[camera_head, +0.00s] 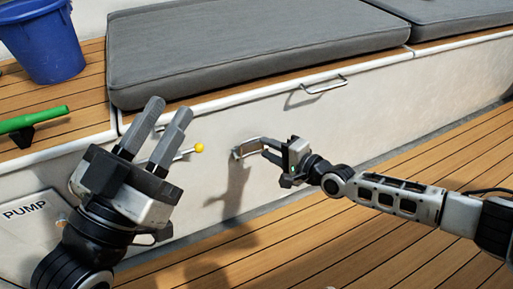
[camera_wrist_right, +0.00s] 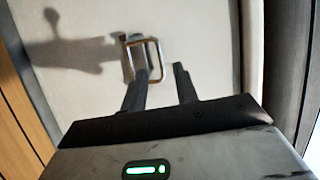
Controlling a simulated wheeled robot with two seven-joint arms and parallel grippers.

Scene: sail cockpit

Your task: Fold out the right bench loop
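A small metal loop (camera_head: 236,153) is mounted on the pale bench front, below the cushion. It stands out from the panel, and it also shows in the right wrist view (camera_wrist_right: 161,55). My right gripper (camera_head: 265,148) is at this loop with its fingers apart. In the right wrist view the gripper (camera_wrist_right: 160,70) has its left finger overlapping the loop's lower edge, and the loop's right side lies between the fingers. I cannot tell whether they touch. My left gripper (camera_head: 169,108) is raised in front of the bench, fingers slightly apart and empty.
A metal handle (camera_head: 325,87) sits higher on the bench front, under the grey cushion (camera_head: 250,45). A yellow-knobbed lever (camera_head: 199,148) is just right of my left gripper. A blue bucket (camera_head: 42,45) and green handle (camera_head: 35,120) are left. The wooden floor (camera_head: 330,245) is clear.

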